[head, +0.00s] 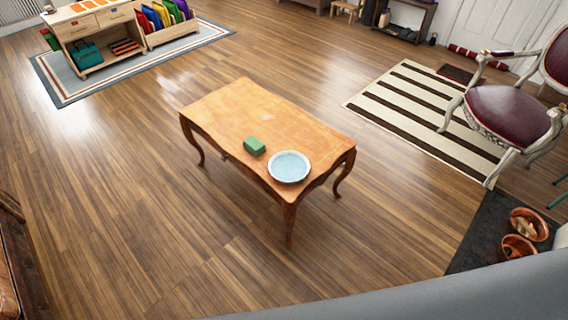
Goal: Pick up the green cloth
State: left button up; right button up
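A small green folded cloth (254,146) lies on top of a wooden table (230,108) with curved legs, near the table's front edge. It looks like a compact block. A round dish (289,167) with a pale blue inside and a light rim sits just to its right on the same tabletop. A small gap seems to separate the two. Neither of my grippers shows in the head view, so both are away from the cloth in this picture.
Open wood floor surrounds the table. A striped rug (400,105) and an armchair (508,108) stand at right. Copper pots (518,247) rest on a dark slab at lower right. A low shelf unit (95,30) stands on a rug at upper left.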

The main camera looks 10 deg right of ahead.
aim_at(254, 147)
jog(key=i+j, duration=0.2)
jog(key=i, duration=0.2)
jog(key=i+j, duration=0.2)
jog(key=i, duration=0.2)
jog(key=i+j, duration=0.2)
jog(key=i, duration=0.2)
jog(key=i+j, duration=0.2)
jog(key=i, duration=0.2)
